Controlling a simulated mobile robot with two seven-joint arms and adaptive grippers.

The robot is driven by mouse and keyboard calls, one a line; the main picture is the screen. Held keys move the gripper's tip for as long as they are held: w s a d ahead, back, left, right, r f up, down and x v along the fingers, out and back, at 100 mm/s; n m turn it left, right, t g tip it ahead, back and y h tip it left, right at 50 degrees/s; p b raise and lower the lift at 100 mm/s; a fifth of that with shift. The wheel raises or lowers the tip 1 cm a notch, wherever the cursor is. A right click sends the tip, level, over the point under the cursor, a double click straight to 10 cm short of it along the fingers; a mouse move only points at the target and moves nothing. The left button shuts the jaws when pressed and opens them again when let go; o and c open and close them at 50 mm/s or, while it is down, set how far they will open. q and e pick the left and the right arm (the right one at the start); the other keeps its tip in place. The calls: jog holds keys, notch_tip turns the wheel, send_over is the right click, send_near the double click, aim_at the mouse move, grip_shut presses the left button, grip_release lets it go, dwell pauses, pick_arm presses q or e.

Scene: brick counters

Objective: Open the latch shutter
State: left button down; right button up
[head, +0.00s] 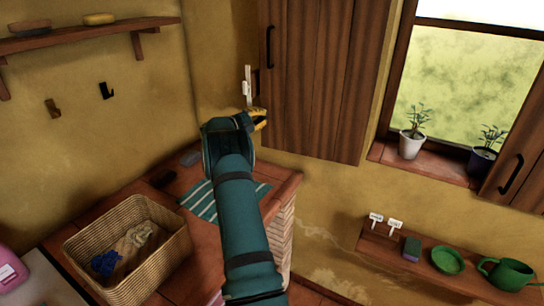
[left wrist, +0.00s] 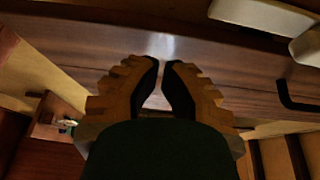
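The left shutter (head: 315,80) is a brown plank panel with a black handle (head: 269,47), standing beside the window. A white upright latch (head: 247,84) is at its left edge, by a dark bracket. My left gripper (head: 258,118) is just below the latch, near the shutter's lower left corner; its yellow fingers are partly hidden by its own wrist. In the left wrist view, the fingertips (left wrist: 161,63) are nearly together with nothing visible held, facing brown wood. White pieces (left wrist: 262,14), possibly the latch, lie at upper right. My right gripper is not seen.
The right shutter (head: 522,160) stands at the window's right. Potted plants (head: 411,146) sit on the sill. A low shelf (head: 430,268) holds green dishes. A wicker basket (head: 84,258) and striped cloth (head: 200,203) lie on the brick counter below my arm.

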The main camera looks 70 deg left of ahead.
pick_arm(q)
jog(key=v, duration=1.2)
jog(key=shift+w, duration=0.1)
